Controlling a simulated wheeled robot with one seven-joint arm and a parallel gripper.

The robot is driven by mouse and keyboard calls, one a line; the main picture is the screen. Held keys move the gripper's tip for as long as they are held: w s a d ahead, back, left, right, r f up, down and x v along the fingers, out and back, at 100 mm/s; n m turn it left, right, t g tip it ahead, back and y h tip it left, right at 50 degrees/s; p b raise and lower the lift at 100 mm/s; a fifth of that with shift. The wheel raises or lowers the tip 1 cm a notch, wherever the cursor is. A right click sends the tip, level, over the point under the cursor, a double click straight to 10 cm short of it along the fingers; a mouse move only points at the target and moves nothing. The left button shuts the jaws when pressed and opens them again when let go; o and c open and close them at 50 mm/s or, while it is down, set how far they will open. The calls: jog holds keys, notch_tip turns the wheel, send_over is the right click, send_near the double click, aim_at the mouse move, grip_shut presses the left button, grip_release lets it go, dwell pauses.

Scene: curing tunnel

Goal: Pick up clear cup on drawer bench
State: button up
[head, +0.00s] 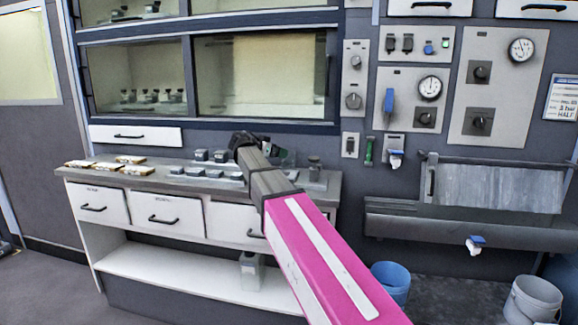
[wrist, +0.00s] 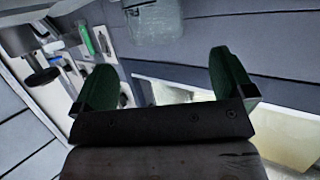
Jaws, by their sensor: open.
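The drawer bench (head: 200,187) stands along the wall at left and centre, with white drawers under a grey top. My gripper (head: 240,143) is over the right part of its top, reaching toward the back wall. In the wrist view my gripper (wrist: 164,82) shows two dark green finger pads spread apart, with nothing clearly held between them. I cannot make out a clear cup for certain. A faint see-through shape (head: 283,157) shows just right of my gripper, partly hidden by it. My arm covers part of the bench top and its right drawers.
Several small grey blocks (head: 176,171) and flat brown-edged pieces (head: 108,166) lie on the bench. A grey bottle-like item (head: 315,168) stands at its right end. Glazed cabinets (head: 262,75) rise behind. A metal trough (head: 455,225) and blue bucket (head: 391,280) are at right.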

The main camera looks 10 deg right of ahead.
aim_at(289, 162)
jog(key=x, duration=0.8)
jog(key=shift+s+d+r, duration=0.1)
jog(key=shift+s+d, duration=0.05)
jog(key=c, duration=1)
